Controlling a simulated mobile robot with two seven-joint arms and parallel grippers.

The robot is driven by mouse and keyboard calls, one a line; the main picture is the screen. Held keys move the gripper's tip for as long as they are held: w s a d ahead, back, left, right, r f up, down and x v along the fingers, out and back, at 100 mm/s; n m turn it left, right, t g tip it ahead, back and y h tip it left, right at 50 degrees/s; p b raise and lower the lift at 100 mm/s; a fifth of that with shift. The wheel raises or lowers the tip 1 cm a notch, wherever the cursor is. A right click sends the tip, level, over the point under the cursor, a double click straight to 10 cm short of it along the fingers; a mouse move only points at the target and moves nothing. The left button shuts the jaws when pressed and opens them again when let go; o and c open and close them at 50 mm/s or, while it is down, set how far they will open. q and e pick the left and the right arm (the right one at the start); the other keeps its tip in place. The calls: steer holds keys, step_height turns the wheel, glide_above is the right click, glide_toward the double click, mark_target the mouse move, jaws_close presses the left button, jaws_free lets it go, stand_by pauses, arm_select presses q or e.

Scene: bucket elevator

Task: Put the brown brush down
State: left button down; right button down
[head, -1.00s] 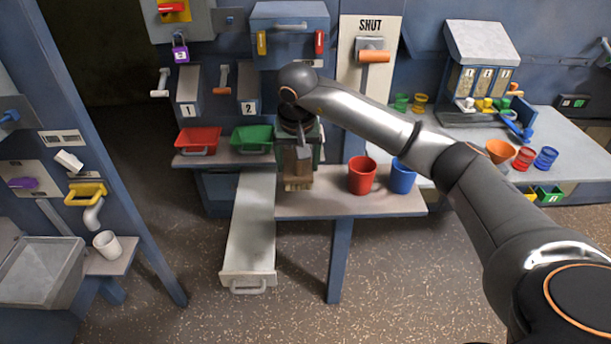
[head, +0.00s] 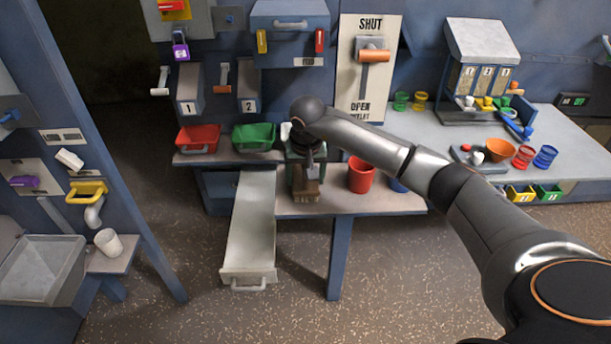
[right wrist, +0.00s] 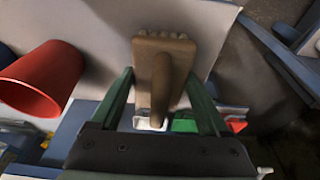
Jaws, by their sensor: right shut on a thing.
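My right gripper (head: 304,160) is shut on the brown brush (head: 306,188), over the blue-legged table (head: 370,204). The brush hangs with its block and bristles at the lower end. In the right wrist view the brush (right wrist: 163,62) sits between the green fingers of the gripper (right wrist: 160,88), its handle towards me and its bristles at the far edge of the block. The tabletop (right wrist: 110,25) lies behind it. I cannot tell whether the bristles touch the tabletop. My left gripper is not in view.
A red bucket (head: 361,175) stands just right of the brush. A blue bucket (head: 397,184) behind my arm is mostly hidden. A metal chute (head: 250,230) slopes down on the left. Red (head: 198,139) and green (head: 254,137) trays sit behind on the left.

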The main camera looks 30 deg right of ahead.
jaws_free()
